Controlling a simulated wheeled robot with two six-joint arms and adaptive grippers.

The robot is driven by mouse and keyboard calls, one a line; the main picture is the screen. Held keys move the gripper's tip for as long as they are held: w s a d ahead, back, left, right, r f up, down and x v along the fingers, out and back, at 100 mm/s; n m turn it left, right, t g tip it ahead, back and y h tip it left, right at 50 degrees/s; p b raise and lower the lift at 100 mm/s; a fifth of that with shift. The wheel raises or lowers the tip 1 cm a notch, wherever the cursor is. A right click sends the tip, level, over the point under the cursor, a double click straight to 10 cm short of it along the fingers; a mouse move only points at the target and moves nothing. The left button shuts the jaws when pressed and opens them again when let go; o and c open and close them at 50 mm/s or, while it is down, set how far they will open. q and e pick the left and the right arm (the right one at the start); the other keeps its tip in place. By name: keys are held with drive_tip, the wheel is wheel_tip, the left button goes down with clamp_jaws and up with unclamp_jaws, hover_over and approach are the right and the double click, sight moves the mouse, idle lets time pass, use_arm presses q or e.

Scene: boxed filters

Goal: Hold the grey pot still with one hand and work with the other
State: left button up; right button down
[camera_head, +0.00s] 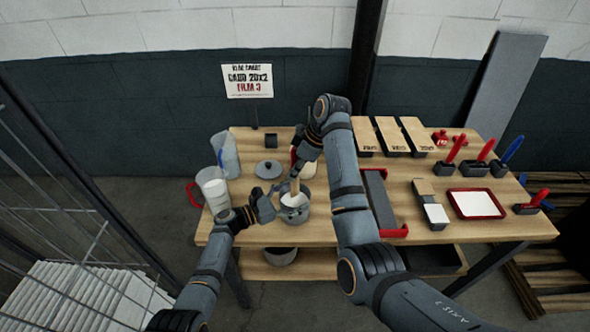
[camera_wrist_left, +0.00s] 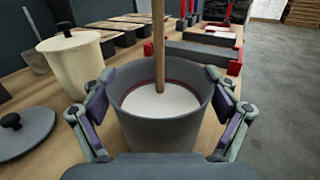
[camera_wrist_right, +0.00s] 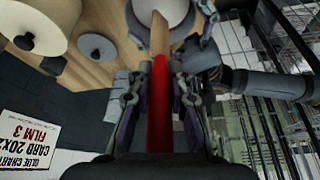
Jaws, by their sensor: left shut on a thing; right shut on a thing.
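The grey pot (camera_head: 295,215) stands upright on the wooden table with white contents inside; it fills the middle of the left wrist view (camera_wrist_left: 165,133). My left gripper (camera_head: 272,207) is shut around the pot, one finger on each side of its wall. My right gripper (camera_head: 300,160) is above the pot, shut on the red handle (camera_wrist_right: 158,110) of a wooden stirring stick. The stick's wooden shaft (camera_wrist_left: 159,45) reaches down into the white contents, a little tilted. Its lower end is hidden in the contents. A grey lid (camera_head: 268,169) lies on the table behind the pot.
A cream lidded pot (camera_wrist_left: 75,72) stands behind the grey pot. Clear jugs (camera_head: 213,186) stand at the table's left edge. To the right are a grey block with red ends (camera_head: 376,190), wooden-topped boxes (camera_head: 390,134), a red-rimmed tray (camera_head: 476,204) and red- and blue-handled tools.

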idle(0.4)
drive_tip(key=shift+r, duration=3.05)
use_arm(q)
drive_tip(key=o, duration=1.5)
drive_tip(key=v, duration=1.2)
